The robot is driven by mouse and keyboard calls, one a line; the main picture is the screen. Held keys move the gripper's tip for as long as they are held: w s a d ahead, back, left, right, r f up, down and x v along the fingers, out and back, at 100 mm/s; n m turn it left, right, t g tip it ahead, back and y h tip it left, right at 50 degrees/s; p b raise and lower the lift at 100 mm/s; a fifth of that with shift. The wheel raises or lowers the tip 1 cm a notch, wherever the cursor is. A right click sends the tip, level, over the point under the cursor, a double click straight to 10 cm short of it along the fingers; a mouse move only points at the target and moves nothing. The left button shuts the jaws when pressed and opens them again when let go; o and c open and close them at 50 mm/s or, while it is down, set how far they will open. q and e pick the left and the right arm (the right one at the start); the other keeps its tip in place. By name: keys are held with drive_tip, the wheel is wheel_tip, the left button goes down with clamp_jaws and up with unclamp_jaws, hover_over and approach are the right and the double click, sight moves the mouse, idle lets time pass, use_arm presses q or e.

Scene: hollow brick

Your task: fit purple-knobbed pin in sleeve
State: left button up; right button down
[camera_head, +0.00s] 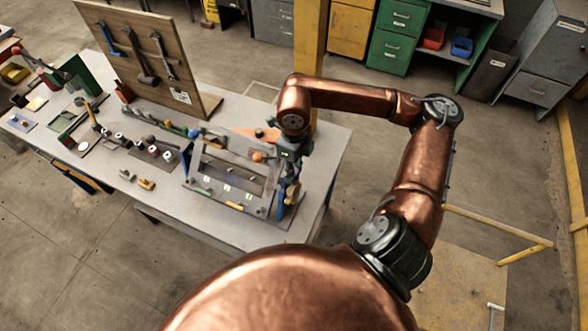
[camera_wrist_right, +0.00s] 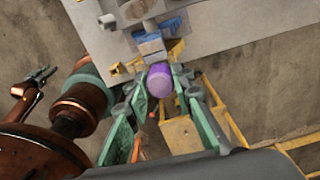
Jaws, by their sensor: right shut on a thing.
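The purple knob (camera_wrist_right: 160,80) of the pin shows between the green-padded fingers of my right gripper (camera_wrist_right: 160,88) in the right wrist view. The fingers are shut on it, one on each side. The pin's shaft is hidden. A blue-grey block (camera_wrist_right: 150,46) of the fixture is just beyond the knob. I cannot make out the sleeve or tell whether the pin is in it. In the head view my right gripper (camera_head: 290,182) points down at the right side of the grey framed fixture (camera_head: 222,196). A small, dark claw at the left of the wrist view may be my left gripper (camera_wrist_right: 35,78).
The fixture stands near the right end of the grey workbench (camera_head: 225,232). Small parts, including a yellow block (camera_head: 146,184), lie to its left. A wooden tool board (camera_head: 140,55) stands behind. A yellow post (camera_head: 309,40) rises behind the bench.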

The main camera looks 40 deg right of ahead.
drive_tip(key=shift+f+b, duration=0.3)
drive_tip(key=shift+f, duration=0.1)
drive_tip(key=c, duration=1.6)
unclamp_jaws()
wheel_tip(320, 180, up, 12)
